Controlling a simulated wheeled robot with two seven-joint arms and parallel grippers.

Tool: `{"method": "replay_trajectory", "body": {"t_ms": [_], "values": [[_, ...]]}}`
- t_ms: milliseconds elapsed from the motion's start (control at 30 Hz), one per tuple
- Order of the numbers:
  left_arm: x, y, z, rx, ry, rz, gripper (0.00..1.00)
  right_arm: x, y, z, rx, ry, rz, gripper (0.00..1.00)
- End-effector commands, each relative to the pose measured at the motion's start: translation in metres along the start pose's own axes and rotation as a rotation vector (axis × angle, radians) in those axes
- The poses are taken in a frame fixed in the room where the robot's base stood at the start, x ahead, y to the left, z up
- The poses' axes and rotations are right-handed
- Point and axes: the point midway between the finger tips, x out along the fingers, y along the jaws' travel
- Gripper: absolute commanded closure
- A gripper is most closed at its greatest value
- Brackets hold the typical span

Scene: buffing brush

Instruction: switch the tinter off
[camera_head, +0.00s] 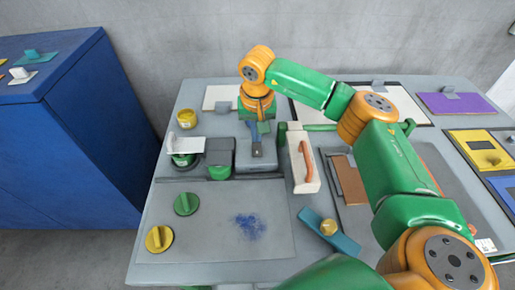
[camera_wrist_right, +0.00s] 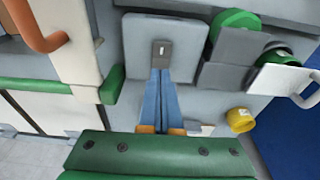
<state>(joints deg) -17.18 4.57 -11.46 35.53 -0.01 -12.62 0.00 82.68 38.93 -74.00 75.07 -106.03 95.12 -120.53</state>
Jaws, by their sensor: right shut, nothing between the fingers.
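What looks like the tinter is a pale grey box (camera_head: 262,163) on the table, which also shows in the wrist view (camera_wrist_right: 185,32). A small dark plate with a light switch nub (camera_wrist_right: 161,48) sits on it. My right gripper (camera_head: 256,143) reaches down over the box from the back. In the wrist view its blue fingers (camera_wrist_right: 160,72) are together, empty, with tips right at the edge of the switch plate. I cannot tell whether they touch it or which way the switch is set. My left gripper is not in view.
Left of the box stand a grey holder with green pots (camera_head: 219,172), a white-handled piece (camera_head: 184,146) and a yellow pot (camera_head: 187,119). A cream block with an orange handle (camera_head: 304,160) stands close on the right. Green and yellow knobs (camera_head: 159,239) lie in front.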

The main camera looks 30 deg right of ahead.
Motion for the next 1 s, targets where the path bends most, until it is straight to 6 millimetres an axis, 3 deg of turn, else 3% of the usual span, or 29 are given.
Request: {"method": "replay_trajectory", "body": {"t_ms": [1000], "values": [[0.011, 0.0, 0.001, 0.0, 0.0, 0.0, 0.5, 0.016, 0.0, 0.003, 0.0, 0.0, 0.001, 1.0]]}}
